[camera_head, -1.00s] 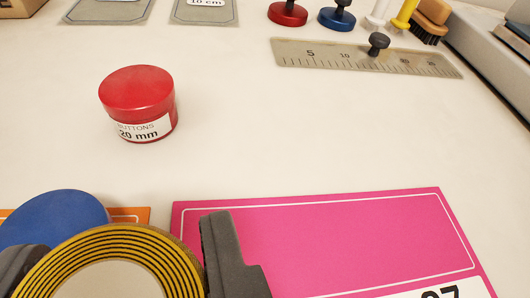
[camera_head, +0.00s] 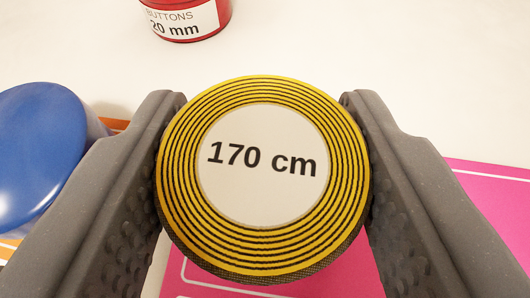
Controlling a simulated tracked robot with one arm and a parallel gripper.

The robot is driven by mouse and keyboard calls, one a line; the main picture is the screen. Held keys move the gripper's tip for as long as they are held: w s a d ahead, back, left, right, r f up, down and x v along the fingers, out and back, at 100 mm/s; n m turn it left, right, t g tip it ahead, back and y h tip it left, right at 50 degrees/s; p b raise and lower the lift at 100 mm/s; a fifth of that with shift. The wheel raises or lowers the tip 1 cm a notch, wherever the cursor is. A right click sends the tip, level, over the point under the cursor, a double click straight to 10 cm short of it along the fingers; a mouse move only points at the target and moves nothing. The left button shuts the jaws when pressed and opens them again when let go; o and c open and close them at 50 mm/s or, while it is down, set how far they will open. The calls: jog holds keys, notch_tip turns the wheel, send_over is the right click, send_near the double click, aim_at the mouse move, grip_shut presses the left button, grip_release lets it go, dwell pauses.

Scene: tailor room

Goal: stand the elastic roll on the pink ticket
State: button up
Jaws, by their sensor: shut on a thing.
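The elastic roll (camera_head: 263,228) is a yellow and black coil with a white centre marked "170 cm". My gripper (camera_head: 264,178) is shut on it, one finger on each side, with the label facing me. The pink ticket (camera_head: 495,215) lies on the table at the lower right, and part of it shows below the roll too. The roll and my fingers hide much of the ticket. I cannot tell whether the roll touches the ticket or is above it.
A blue round-topped thing (camera_head: 38,150) stands close by my left finger, with an orange ticket (camera_head: 116,125) partly showing behind it. A red button pot (camera_head: 187,20) marked "20 mm" stands beyond the roll. The table at the upper right is clear.

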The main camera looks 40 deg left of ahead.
jog(key=o, duration=1)
jog(key=shift+s+d+r, duration=0.15)
jog(key=shift+s+r, duration=0.05)
jog(key=p+v, duration=0.3)
jog(key=v, duration=0.8)
jog(key=shift+s+d+r, duration=0.1)
jog(key=shift+s+d, duration=0.05)
jog(key=shift+d, duration=0.05)
